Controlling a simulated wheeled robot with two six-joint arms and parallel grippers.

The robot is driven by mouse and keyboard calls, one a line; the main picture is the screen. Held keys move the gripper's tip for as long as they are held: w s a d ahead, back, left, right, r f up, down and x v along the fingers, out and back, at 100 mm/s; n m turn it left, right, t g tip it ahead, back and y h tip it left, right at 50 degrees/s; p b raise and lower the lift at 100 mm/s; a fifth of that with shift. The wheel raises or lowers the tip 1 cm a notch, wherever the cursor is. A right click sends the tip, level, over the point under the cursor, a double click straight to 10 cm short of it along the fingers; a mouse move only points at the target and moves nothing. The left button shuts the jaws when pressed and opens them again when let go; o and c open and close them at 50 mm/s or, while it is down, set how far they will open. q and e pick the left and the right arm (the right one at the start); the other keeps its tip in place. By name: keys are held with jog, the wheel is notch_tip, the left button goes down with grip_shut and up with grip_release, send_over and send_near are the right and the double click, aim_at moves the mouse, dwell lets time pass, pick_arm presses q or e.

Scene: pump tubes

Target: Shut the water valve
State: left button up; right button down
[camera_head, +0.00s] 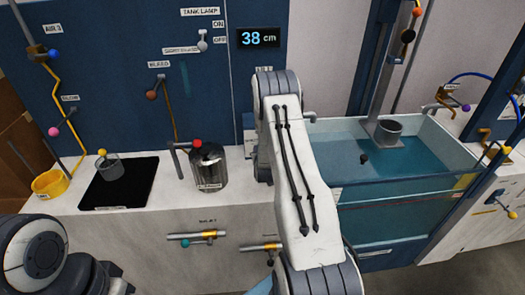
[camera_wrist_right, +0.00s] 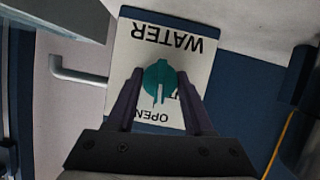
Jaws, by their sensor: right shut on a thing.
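The water valve is a teal knob (camera_wrist_right: 158,74) on a white plate (camera_wrist_right: 125,48) marked WATER, upside down in the right wrist view. A white mark on the knob points toward the bottom of that picture. The word OPEN is below the knob, and the end of another word shows to its right. My right gripper (camera_wrist_right: 160,80) is shut on the knob, one dark finger on each side. In the head view my right arm hides the valve and that gripper. Part of my left arm shows at the lower left, but its fingers are out of sight.
A glass tank of water (camera_head: 400,200) stands right of my right arm. Left of it are a metal canister (camera_head: 209,168), a black mat (camera_head: 125,195) with a beaker (camera_head: 110,167), and a yellow dish (camera_head: 48,184). A grey pipe (camera_wrist_right: 75,75) bends beside the plate.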

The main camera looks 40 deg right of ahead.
jog(key=n+b, duration=0.1)
jog(key=n+h+b, duration=0.1)
jog(key=shift+w+a+f+g+b, duration=0.1)
jog(key=shift+a+f+g+b, duration=0.1)
jog(key=shift+g+b, duration=0.15)
jog(key=n+h+b, duration=0.2)
jog(key=n, duration=0.1)
jog(key=shift+g, duration=0.25)
jog(key=n+h+b, duration=0.2)
jog(key=n, duration=0.2)
jog(key=shift+f+b, duration=0.1)
jog(key=shift+b, duration=0.25)
jog(key=shift+n+h+b, duration=0.9)
jog(key=shift+n, duration=0.8)
jog(key=shift+c, duration=1.5)
grip_release()
